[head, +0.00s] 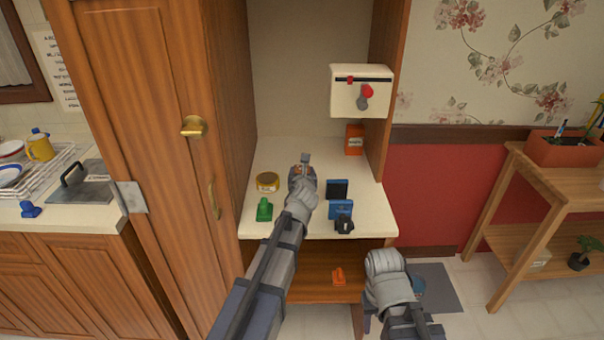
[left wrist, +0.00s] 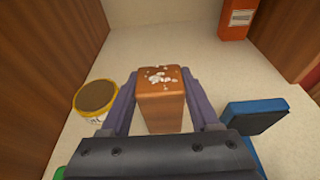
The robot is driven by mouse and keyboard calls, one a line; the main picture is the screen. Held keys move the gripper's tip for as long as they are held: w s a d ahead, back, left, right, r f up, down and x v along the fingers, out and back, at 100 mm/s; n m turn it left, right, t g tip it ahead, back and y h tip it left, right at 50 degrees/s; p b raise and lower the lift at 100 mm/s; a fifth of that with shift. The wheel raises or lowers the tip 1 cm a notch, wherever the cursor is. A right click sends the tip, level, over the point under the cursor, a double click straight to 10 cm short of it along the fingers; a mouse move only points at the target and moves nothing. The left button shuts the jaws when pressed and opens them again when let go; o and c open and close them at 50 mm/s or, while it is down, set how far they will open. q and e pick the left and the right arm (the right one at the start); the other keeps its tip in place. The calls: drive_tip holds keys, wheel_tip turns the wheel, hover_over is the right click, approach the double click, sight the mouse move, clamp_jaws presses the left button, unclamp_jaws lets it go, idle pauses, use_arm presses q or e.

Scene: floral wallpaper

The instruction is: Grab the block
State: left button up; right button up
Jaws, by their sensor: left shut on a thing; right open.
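A brown block with white specks on its top (left wrist: 160,95) stands between the fingers of my left gripper (left wrist: 162,100) in the left wrist view. The fingers touch its two sides, so the gripper is shut on it. In the head view the left gripper (head: 302,178) is over the cream shelf top (head: 350,225) and mostly covers the block. My right gripper (head: 400,318) is low in front of the cabinet, open and away from the block; its fingers are only partly visible.
Near the block are a yellow round tin (head: 267,182), a green object (head: 264,210), blue items (head: 340,208) and a black object (head: 344,225). An orange box (head: 354,139) stands at the back right. A cream wall box (head: 361,92) hangs above. The wooden door (head: 150,150) is at left.

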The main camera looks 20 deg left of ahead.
use_arm(q)
wheel_tip(320, 180, up, 9)
drive_tip(key=p, duration=0.8)
drive_tip(key=shift+r+p, duration=0.2)
drive_tip(key=shift+p, duration=0.2)
